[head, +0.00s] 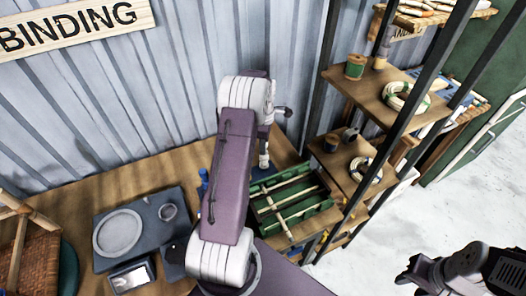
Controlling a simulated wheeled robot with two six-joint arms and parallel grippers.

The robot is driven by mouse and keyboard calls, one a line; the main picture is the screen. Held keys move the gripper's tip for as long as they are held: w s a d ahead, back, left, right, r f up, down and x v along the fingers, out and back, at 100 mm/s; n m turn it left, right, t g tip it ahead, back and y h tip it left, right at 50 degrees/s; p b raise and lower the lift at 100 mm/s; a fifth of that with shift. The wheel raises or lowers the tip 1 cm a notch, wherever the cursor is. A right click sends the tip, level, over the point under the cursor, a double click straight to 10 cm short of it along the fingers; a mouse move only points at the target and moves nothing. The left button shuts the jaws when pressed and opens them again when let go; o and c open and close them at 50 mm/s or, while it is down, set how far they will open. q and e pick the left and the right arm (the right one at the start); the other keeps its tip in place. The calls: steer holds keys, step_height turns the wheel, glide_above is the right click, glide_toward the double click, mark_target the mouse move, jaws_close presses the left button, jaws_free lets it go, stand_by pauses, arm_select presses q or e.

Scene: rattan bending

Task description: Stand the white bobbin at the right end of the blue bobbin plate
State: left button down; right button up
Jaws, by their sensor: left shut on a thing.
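My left gripper (265,147) points down over the back of the workbench, mostly hidden behind my own purple and white arm. It is shut on a small pale thing that looks like the white bobbin (264,161). Just below it is a dark blue patch that looks like the blue bobbin plate (260,174); most of the plate is hidden by my arm. I cannot tell whether the bobbin touches it. A small blue bobbin-like thing (203,184) shows left of my arm. My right gripper (406,270) is at the lower right, open and empty, over the floor.
A green slatted tray (290,205) sits right of the plate. A dark blue board (128,215) with a round grey dish (118,233) lies left on the bench (80,195). A wicker item (30,262) is far left. A black-post shelf (385,105) holds spools and coils.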

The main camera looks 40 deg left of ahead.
mark_target(264, 157)
arm_select(q)
steer(key=shift+f+p, duration=0.35)
steer(key=shift+f, duration=1.75)
steer(key=c, duration=1.2)
jaws_free()
steer(key=shift+o, duration=0.2)
step_height(264, 157, up, 12)
steer(key=shift+r+b, duration=0.15)
steer(key=shift+b, duration=0.45)
steer(key=s+d+m, duration=0.4)
steer(key=d+m, duration=0.5)
steer(key=d, duration=0.2)
steer(key=s+d+f+m+t, duration=0.1)
steer(key=s+d+f+m, duration=0.2)
steer(key=s+d+m, duration=0.7)
steer(key=s+m, duration=0.3)
steer(key=m, duration=0.1)
steer(key=shift+s+d+f, duration=0.25)
steer(key=shift+s+d, duration=0.05)
steer(key=shift+s, duration=0.05)
